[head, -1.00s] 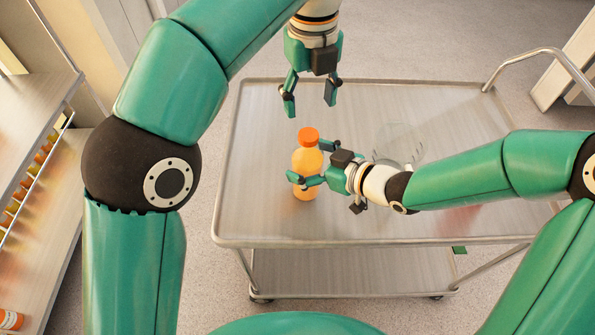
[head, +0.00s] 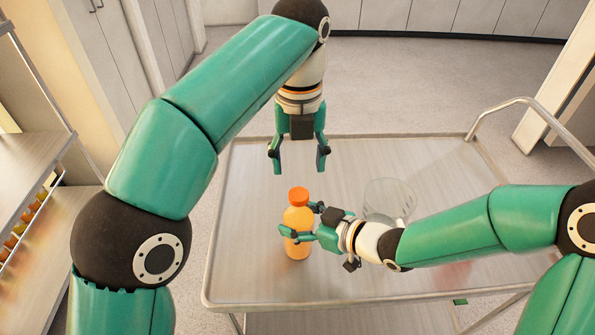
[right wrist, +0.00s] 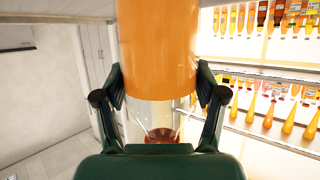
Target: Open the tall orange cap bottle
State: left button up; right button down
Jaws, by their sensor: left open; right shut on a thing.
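The tall bottle (head: 297,243) of orange juice with an orange cap (head: 299,196) stands upright on the metal cart. My right gripper (head: 297,236) is shut around the bottle's body from the right. In the right wrist view the bottle (right wrist: 158,50) fills the middle, between the two fingers of the right gripper (right wrist: 160,95). My left gripper (head: 298,168) points down with its fingers spread, open and empty, above and apart from the cap.
A clear glass container (head: 388,200) stands on the cart (head: 250,270) behind my right forearm. The cart has a raised rim and a handle (head: 520,105) at right. Shelves with juice bottles (head: 30,205) are at left. The cart's back left is clear.

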aim_at(299, 193)
pick_arm(q)
jog(key=shift+f+m, duration=0.3)
jog(key=shift+f, duration=3.65)
